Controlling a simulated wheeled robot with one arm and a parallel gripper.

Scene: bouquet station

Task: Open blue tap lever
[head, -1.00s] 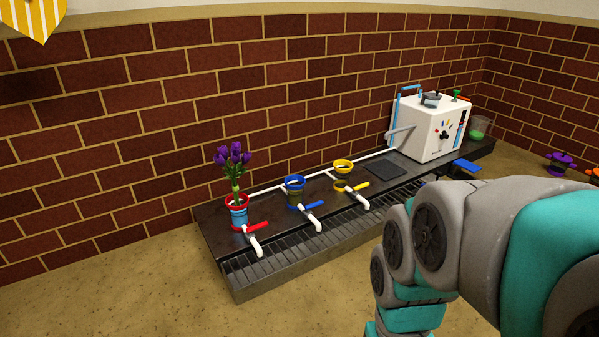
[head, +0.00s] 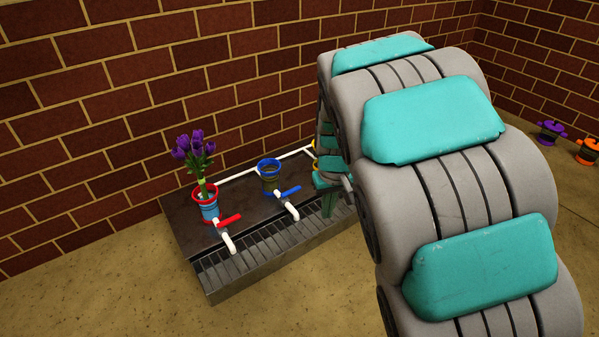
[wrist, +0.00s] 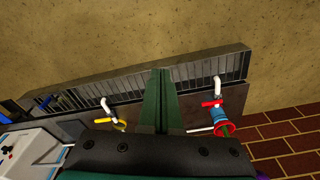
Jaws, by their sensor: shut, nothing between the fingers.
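The blue tap lever (head: 285,191) is on a white spout (head: 291,210) in front of a blue-rimmed pot (head: 269,174) in the head view. There the blue lever does not show; the fingers stand between the yellow lever (wrist: 119,125) and the red lever (wrist: 211,104).
The red lever (head: 229,220) and a red-rimmed pot (head: 208,207) with purple tulips (head: 193,150) stand left of the blue tap. My arm hides the bench's right part. A white box (wrist: 32,152) shows at lower left in the wrist view. Purple and orange pots (head: 550,133) stand far right.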

